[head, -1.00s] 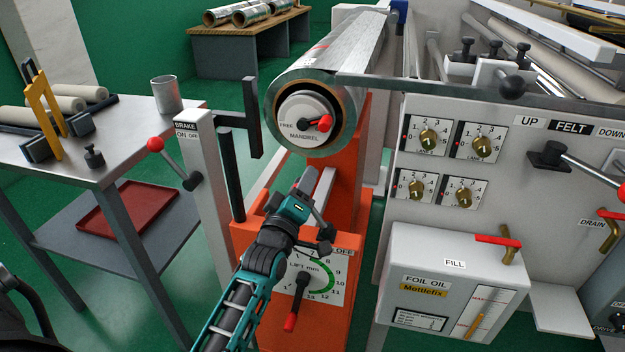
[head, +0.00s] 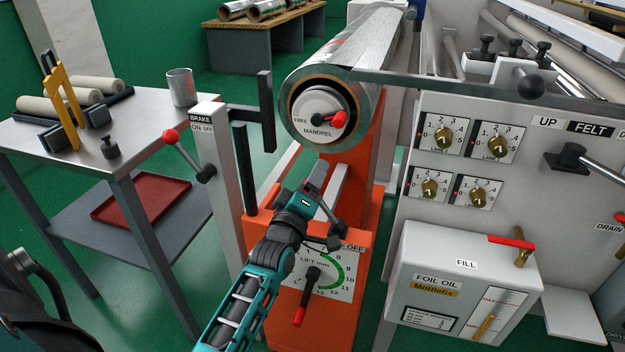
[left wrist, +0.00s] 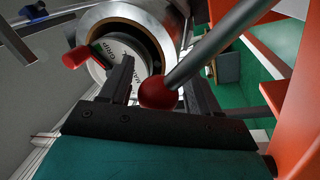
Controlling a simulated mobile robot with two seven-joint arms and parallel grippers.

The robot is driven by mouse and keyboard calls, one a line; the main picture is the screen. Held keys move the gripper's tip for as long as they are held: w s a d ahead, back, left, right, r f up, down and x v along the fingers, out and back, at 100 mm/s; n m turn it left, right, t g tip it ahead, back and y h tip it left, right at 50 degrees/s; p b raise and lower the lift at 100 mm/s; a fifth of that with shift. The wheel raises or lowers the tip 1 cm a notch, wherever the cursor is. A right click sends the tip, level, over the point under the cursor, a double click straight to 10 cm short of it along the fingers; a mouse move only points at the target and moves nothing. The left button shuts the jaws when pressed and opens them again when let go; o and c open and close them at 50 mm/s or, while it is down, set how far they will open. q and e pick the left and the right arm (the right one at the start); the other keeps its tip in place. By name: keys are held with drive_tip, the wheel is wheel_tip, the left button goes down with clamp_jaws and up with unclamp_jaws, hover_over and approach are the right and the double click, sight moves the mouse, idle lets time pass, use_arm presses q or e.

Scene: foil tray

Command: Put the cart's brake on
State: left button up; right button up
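The orange cart (head: 360,180) has a lift dial (head: 318,275) and, above it, a partly hidden label ending in "OFF" (head: 352,247). A short grey lever with a dark hub (head: 341,230) leans up-left toward my left gripper (head: 322,185), which hides its end. The left wrist view shows a red ball knob (left wrist: 158,92) on a grey rod, between my two spread fingers, with a gap on at least one side. Another red-ball lever (head: 188,153) leans up-left on a white post (head: 222,190) marked "BRAKE ON OFF". My right gripper is out of view.
A foil roll on a mandrel (head: 320,105) with a red handle is above my gripper. A white machine with knobs and a foil oil tank (head: 450,250) stands right. A steel table (head: 135,150) is left. A black bar handle (head: 266,110) is by the post.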

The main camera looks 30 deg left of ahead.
use_arm(q)
drive_tip(key=shift+s, duration=0.1)
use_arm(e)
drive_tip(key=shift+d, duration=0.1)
use_arm(q)
drive_tip(key=p+v, duration=0.1)
drive_tip(key=v, duration=1.1)
drive_tip(key=shift+s, duration=0.35)
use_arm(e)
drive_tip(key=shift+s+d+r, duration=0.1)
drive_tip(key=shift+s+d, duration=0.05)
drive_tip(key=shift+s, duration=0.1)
use_arm(q)
drive_tip(key=shift+d, duration=0.15)
drive_tip(key=s+d+f+m+g+h+p, duration=0.6)
drive_tip(key=s+d+f+m+g, duration=0.3)
drive_tip(key=m, duration=0.8)
drive_tip(key=s+d+p, duration=0.1)
drive_tip(key=d, duration=0.2)
drive_tip(key=shift+f, duration=0.4)
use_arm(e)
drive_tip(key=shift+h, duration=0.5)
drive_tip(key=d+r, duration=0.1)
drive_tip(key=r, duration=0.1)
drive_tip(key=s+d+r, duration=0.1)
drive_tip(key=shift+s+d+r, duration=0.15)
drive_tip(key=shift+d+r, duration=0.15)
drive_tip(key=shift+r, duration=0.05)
